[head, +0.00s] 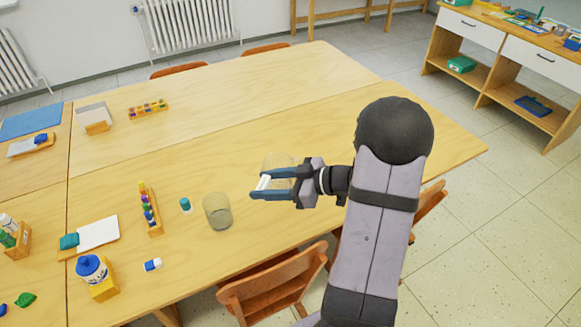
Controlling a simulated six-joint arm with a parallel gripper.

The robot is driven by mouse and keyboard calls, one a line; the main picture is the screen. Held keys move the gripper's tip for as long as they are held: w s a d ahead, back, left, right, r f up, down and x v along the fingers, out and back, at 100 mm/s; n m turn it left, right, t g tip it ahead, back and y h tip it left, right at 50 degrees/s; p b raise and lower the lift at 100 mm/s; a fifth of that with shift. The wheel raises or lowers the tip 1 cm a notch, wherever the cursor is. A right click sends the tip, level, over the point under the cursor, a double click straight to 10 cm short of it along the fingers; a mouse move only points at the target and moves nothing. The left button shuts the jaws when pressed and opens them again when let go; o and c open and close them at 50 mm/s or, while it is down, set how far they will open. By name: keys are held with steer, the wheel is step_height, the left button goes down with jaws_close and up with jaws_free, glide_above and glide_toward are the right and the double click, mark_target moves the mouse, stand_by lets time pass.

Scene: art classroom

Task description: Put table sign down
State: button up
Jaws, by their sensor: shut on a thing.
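My gripper (257,185) reaches in from the right over the front part of the wooden table (330,140). Its blue fingers are shut on a small white table sign (264,182). Only a narrow strip of the sign shows between the fingers, and the rest is hidden. I cannot tell from this view whether the sign touches the table top or hangs above it.
A clear glass (279,159) is close behind my fingers, partly hidden. A greyish glass (218,211) stands left of my gripper, with a small teal-capped item (186,204) and a peg block (150,208) further left. The table's back right is bare. Chairs (275,285) line the front edge.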

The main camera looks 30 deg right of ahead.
steer(key=w+d+f+m+t+h+b, duration=0.25)
steer(key=w+d+m+h+b, duration=0.2)
steer(key=w+d, duration=0.65)
steer(key=w+d+r+m+t+h+b, duration=0.1)
steer(key=w+d+r+m+h+b, duration=0.2)
steer(key=d, duration=0.4)
steer(key=w+d+r+m+t+h+b, duration=0.1)
steer(key=w+d+r+m+h+b, duration=0.15)
steer(key=w+d+b, duration=0.35)
steer(key=shift+n+g, duration=0.25)
steer(key=shift+n, duration=0.25)
steer(key=shift+s+d+f+p, duration=0.15)
steer(key=shift+d+f, duration=0.05)
steer(key=shift+f, duration=3.2)
steer(key=shift+s+d+f+p, duration=0.15)
steer(key=shift+f+p, duration=0.05)
steer(key=shift+f, duration=3.25)
steer(key=shift+s+d+f+p, duration=0.15)
steer(key=shift+d+f, duration=0.05)
steer(key=shift+f, duration=3.2)
steer(key=shift+f, duration=0.15)
steer(key=o, duration=1)
